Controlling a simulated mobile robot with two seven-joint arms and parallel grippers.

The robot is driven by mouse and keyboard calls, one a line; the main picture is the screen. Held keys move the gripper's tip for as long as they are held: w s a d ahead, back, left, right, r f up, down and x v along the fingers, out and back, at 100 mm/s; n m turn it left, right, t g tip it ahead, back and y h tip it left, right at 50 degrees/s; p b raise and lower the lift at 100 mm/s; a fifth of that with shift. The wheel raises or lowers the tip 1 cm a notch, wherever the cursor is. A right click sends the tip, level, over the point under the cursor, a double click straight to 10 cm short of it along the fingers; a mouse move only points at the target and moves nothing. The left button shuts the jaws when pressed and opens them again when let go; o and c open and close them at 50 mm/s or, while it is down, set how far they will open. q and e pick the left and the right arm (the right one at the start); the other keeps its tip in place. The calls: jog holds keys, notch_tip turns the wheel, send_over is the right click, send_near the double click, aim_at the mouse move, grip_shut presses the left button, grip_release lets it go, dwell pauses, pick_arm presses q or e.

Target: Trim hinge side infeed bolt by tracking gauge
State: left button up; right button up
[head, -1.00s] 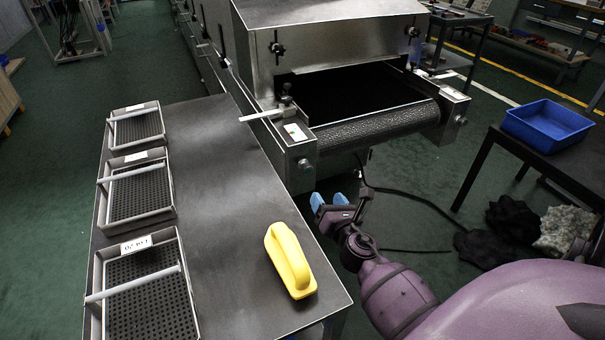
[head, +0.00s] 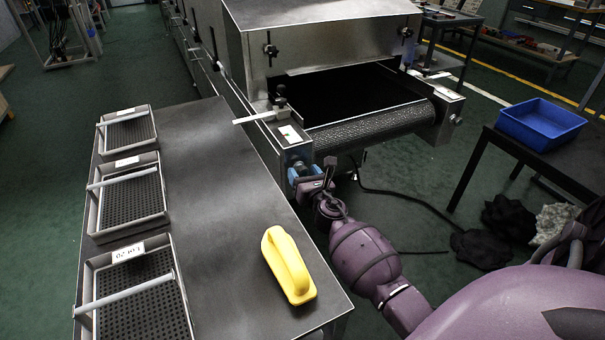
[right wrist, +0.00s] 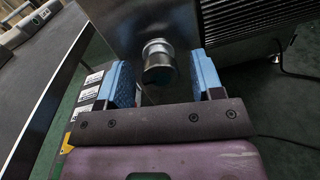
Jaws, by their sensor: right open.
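The tunnel dryer's infeed has a dark mesh belt over a roller (head: 370,128). A bolt (right wrist: 159,62) with a round metal head sticks out of the end of the left side bracket (head: 291,146). In the right wrist view the bolt head lies between the blue finger pads of my right gripper (right wrist: 165,82), which is open with gaps on both sides. In the head view my right gripper (head: 312,176) is just below the bracket's end and hides the bolt. A pale flat bar (head: 258,118), perhaps the tracking gauge, sits on top of the bracket. My left gripper is not in view.
A dark table (head: 215,200) on the left bears a yellow handled block (head: 288,265) and several perforated trays (head: 130,190). A blue bin (head: 541,122) stands on a table at right. A black cable (head: 400,196) runs across the green floor.

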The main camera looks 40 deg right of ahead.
jog(key=shift+w+d, duration=0.1)
jog(key=shift+w, duration=0.15)
jog(key=c, duration=0.9)
